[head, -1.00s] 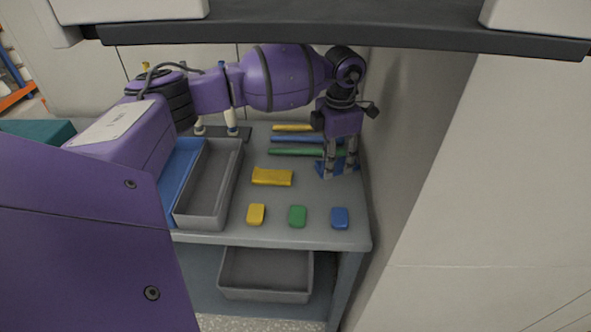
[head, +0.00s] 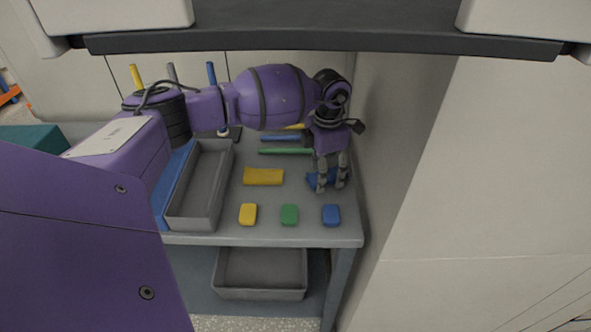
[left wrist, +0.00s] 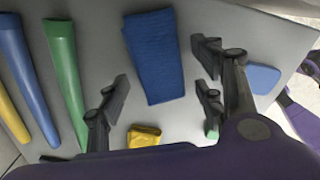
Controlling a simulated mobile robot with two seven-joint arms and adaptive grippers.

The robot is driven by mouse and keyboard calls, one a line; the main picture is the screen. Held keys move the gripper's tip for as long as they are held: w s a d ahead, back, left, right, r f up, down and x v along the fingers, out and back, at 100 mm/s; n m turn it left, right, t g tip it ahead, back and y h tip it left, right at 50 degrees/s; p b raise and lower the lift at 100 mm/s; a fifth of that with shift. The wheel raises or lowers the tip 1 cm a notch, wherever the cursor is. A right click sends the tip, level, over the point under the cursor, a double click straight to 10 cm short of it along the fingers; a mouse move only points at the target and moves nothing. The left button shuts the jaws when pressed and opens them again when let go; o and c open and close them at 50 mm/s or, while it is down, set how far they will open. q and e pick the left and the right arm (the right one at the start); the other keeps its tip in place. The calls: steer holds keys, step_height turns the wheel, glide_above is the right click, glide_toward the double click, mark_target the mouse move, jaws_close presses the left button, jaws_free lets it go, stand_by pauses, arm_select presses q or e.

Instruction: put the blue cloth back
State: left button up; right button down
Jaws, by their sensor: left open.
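The blue cloth (head: 312,180) lies on the grey table near its right side, partly hidden behind my fingers in the head view. In the left wrist view the blue cloth (left wrist: 153,55) is a folded rectangle, with the fingers on either side of it in the picture. My left gripper (head: 331,187) points down over the cloth. It is open and empty; its fingers also show in the left wrist view (left wrist: 160,90). Whether the fingertips touch the cloth or table I cannot tell. My right gripper is not in view.
A yellow cloth (head: 263,177) lies to the left. Yellow (head: 248,214), green (head: 289,214) and blue (head: 331,215) blocks line the front. A green rod (head: 285,151) and blue rod (head: 280,138) lie behind. A grey tray (head: 179,222) stands left; a wall closes the right.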

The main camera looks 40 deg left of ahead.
arm_select(q)
step_height(320, 180, up, 12)
steer(key=shift+r, duration=0.15)
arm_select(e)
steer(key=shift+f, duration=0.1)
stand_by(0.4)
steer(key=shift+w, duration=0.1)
